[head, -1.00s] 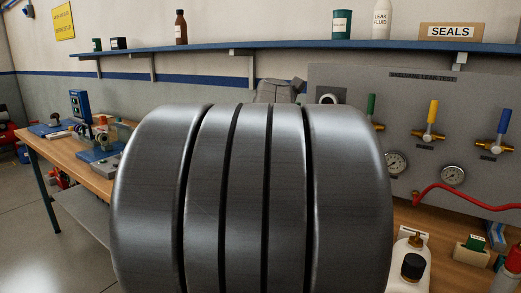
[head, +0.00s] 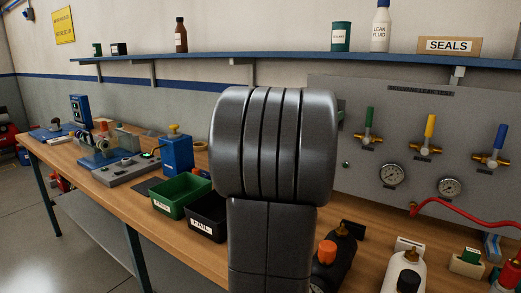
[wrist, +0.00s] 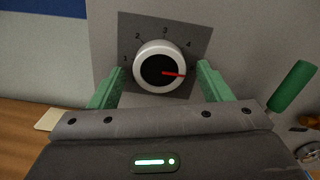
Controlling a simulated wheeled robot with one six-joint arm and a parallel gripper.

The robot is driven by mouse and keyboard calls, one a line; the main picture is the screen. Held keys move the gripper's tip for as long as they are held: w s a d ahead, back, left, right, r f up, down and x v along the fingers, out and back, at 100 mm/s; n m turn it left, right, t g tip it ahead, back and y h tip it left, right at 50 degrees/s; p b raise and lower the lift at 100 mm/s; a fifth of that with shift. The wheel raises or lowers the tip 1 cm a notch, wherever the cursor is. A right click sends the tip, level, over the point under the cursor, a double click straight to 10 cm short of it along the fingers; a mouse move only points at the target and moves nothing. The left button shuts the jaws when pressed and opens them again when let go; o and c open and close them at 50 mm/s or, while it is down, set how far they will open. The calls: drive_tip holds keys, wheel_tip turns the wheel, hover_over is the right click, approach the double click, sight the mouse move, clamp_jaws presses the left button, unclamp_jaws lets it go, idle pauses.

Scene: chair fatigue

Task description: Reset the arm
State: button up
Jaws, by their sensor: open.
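My gripper (wrist: 158,88) shows in the wrist view with two green fingers spread apart and nothing between them. Beyond the fingertips is a round white knob (wrist: 158,52) with a black centre and a red pointer. The pointer is turned to the right, near the end of a numbered dark plate (wrist: 190,33). The fingers appear on either side of the knob's lower part; I cannot tell whether they touch it. In the head view my own grey arm fills the middle and hides the gripper and the knob.
The grey panel (head: 400,120) carries green (head: 370,117), yellow (head: 430,125) and blue (head: 502,136) valve handles and gauges. A green bin (head: 180,196) and a black bin (head: 207,217) stand on the bench left of my arm. Bottles (head: 407,270) stand at the right. A blue shelf (head: 290,60) runs above.

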drive_tip(key=shift+s+r+n+p, duration=0.1)
drive_tip(key=shift+n+p, duration=1.75)
drive_tip(key=shift+n, duration=1.95)
drive_tip(key=shift+r+n+p, duration=0.1)
drive_tip(key=shift+n+p, duration=1.7)
drive_tip(key=shift+n, duration=2)
